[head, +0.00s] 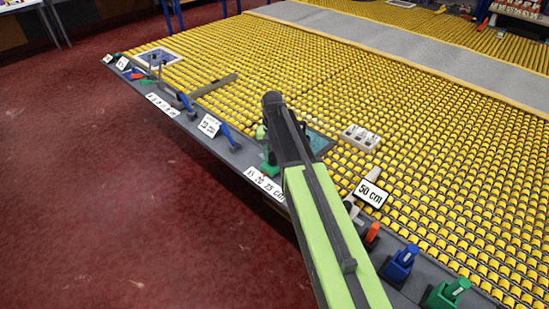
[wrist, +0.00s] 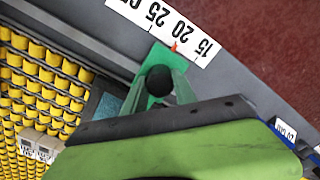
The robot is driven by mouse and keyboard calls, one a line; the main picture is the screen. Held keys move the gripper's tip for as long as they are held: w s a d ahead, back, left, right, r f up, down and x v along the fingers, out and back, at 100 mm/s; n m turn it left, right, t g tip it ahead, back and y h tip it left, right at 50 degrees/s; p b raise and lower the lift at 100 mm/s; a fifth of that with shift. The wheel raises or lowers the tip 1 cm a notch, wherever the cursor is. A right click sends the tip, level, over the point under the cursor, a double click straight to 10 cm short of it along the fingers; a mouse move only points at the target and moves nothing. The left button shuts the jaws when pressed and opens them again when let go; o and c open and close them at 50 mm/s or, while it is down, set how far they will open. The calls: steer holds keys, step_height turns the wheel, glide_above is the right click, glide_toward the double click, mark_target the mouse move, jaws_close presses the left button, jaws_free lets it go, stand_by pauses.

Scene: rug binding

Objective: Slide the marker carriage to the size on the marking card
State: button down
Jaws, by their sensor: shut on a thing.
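My gripper (wrist: 160,84) is shut on the dark round knob of the green marker carriage (wrist: 158,54) in the wrist view, one green finger on each side. The carriage sits on the grey edge rail with a small red pointer (wrist: 174,45) against the white scale strip (wrist: 190,38). The pointer is near 20, slightly toward 15. In the head view my arm partly covers the carriage (head: 269,170), and the scale strip (head: 264,184) reads 15 20 25 cm. A white card (head: 209,125) on the rail ends in "cm"; its number is too small to read surely.
A larger card (head: 371,193) reads 50 cm, right of my arm. Blue (head: 400,262) and green (head: 447,293) fixtures stand on the near rail. The red floor (head: 130,190) at left is clear.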

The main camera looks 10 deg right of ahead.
steer(key=c, duration=1)
jaws_free()
steer(key=shift+r, duration=0.1)
step_height(320, 180, up, 17)
steer(key=p, duration=1.7)
